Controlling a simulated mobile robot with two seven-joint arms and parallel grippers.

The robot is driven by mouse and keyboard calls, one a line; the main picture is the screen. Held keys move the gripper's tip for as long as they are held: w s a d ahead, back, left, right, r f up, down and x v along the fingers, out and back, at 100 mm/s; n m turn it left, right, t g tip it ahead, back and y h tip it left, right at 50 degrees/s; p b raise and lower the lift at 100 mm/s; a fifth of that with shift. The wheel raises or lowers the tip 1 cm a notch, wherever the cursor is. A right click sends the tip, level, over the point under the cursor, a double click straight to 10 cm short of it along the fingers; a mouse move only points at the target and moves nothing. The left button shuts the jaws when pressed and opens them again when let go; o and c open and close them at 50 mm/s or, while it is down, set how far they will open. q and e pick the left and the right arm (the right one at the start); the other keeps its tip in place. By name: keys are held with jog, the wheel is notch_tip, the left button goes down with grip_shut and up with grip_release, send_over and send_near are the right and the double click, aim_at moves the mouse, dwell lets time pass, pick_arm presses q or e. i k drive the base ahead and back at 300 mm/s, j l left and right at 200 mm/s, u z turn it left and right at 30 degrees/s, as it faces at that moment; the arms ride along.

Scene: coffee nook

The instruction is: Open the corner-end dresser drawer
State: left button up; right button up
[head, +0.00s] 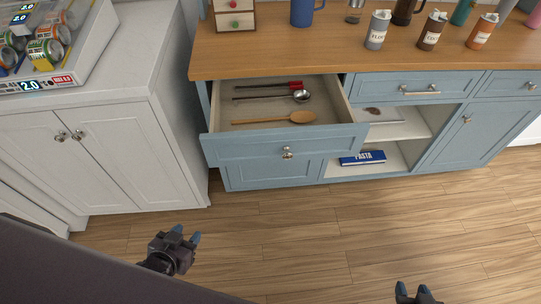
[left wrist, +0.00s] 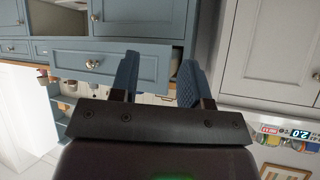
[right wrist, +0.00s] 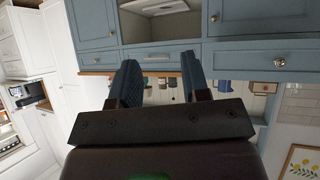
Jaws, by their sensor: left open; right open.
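The blue dresser's corner-end drawer (head: 288,143) stands pulled well out at the left end of the dresser, beside the white cabinet. Inside lie a wooden spoon (head: 274,118), a metal ladle (head: 272,97) and a red-handled utensil (head: 268,85). Its front carries a small knob (head: 287,154). My left gripper (head: 186,235) is open and empty over the floor, in front of and apart from the drawer. The drawer front also shows in the left wrist view (left wrist: 118,58). My right gripper (head: 418,291) is open and empty over the floor at the bottom of the head view.
The wooden top (head: 330,48) holds canisters, mugs and a small drawer box (head: 235,15). A white cabinet (head: 100,140) stands close on the left, with a crate of cans (head: 50,50). Another drawer (head: 415,88) is shut. An open shelf holds a pasta box (head: 362,158). The floor is clear.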

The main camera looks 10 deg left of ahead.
aim_at(336, 132)
jog(key=k+j, duration=0.1)
jog(key=j, duration=0.35)
jog(key=k+j, duration=0.15)
jog(key=j, duration=0.35)
jog(key=k+j, duration=0.1)
jog(key=j, duration=0.35)
